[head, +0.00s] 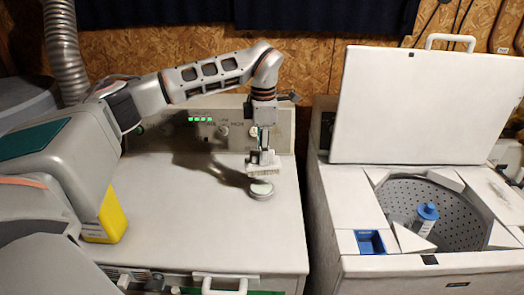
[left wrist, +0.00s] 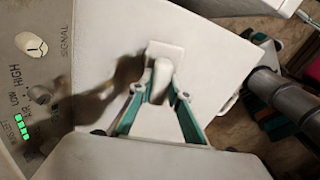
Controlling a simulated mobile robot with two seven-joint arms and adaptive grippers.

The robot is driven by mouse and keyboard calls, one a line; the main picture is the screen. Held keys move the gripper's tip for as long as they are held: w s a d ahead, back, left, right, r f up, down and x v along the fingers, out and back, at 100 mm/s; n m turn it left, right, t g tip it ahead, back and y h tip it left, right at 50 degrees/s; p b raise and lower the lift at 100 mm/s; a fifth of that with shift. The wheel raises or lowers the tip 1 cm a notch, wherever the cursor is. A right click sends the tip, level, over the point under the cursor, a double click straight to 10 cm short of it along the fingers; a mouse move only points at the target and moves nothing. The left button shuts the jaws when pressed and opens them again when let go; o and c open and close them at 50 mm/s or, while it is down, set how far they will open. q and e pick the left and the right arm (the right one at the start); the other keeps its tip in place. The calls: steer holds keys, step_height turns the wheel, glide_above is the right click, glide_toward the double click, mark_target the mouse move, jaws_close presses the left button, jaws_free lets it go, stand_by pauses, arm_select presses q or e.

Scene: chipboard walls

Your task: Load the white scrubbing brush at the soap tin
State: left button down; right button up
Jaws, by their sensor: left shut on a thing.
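The white scrubbing brush (head: 264,170) is held bristles down in my left gripper (head: 262,156), over the white machine top. In the left wrist view the two green-edged fingers of my left gripper (left wrist: 157,92) are closed on the brush's upright white handle (left wrist: 162,74). The soap tin (head: 261,192), a small round tin with pale content, stands just below the brush in the head view. I cannot tell whether the bristles touch the soap. The tin is hidden in the left wrist view. My right gripper is not in view.
The white machine top (head: 200,225) is otherwise mostly clear; a control panel (head: 215,125) with green lights rises behind it. To the right stands an open-lidded washer (head: 360,240) with a perforated drum (head: 455,215), a blue-capped centre post (head: 427,213) and a blue compartment (head: 370,242).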

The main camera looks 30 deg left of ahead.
mark_target(262, 170)
arm_select(q)
steer(key=shift+w+a+n, duration=0.2)
steer(key=shift+a+n, duration=0.1)
steer(key=shift+n, duration=0.3)
steer(key=shift+f, duration=2.85)
steer(key=shift+f, duration=0.55)
steer(key=shift+r, duration=3.5)
